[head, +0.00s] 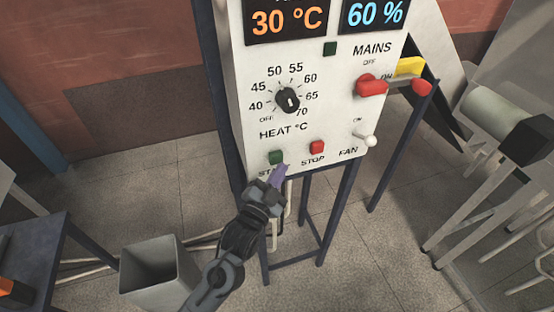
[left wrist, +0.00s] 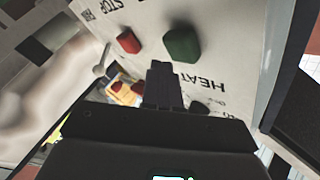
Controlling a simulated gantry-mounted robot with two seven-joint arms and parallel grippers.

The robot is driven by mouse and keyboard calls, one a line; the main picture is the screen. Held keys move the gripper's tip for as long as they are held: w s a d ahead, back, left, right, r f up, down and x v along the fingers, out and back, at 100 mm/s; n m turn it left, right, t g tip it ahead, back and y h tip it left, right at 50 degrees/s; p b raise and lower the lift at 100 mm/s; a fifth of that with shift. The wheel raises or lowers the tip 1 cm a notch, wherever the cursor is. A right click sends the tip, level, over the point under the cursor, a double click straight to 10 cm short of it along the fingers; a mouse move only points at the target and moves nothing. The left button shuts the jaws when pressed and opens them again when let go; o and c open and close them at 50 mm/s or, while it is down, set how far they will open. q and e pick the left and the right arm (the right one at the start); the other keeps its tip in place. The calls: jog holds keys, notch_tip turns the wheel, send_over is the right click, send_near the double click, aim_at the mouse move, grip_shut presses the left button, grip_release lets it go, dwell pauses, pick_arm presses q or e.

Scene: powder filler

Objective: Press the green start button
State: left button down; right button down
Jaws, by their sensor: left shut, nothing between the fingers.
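The green start button (head: 276,157) is at the lower left of the white control panel (head: 330,120), above a partly hidden label. My left gripper (head: 281,173) is shut and empty, its fingertips just below the button in the head view. In the left wrist view the green button (left wrist: 182,44) shows large, just beyond and slightly right of the shut fingertips (left wrist: 162,68). I cannot tell from these views whether the fingertips touch the panel; the button looks clear of them. My right gripper is not in view.
The red stop button (head: 317,147) is right of the green one, with the fan toggle (head: 366,140) further right. The heat knob (head: 288,100) and red mains switch (head: 371,86) are higher up. A grey bin (head: 158,272) stands on the floor at the lower left.

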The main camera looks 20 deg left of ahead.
pick_arm(q)
jog(key=shift+w+a, duration=0.1)
jog(key=shift+a, duration=0.05)
dwell(0.5)
jog(key=shift+w+a+p, duration=0.2)
jog(key=shift+p, duration=0.1)
jog(key=shift+w+a, duration=0.1)
jog(key=shift+w, duration=0.05)
dwell(0.6)
jog(key=shift+w+a, duration=0.25)
dwell(0.4)
jog(key=shift+s+d, duration=0.1)
jog(key=shift+s+d+p, duration=0.55)
jog(key=shift+s+p, duration=0.05)
dwell(0.5)
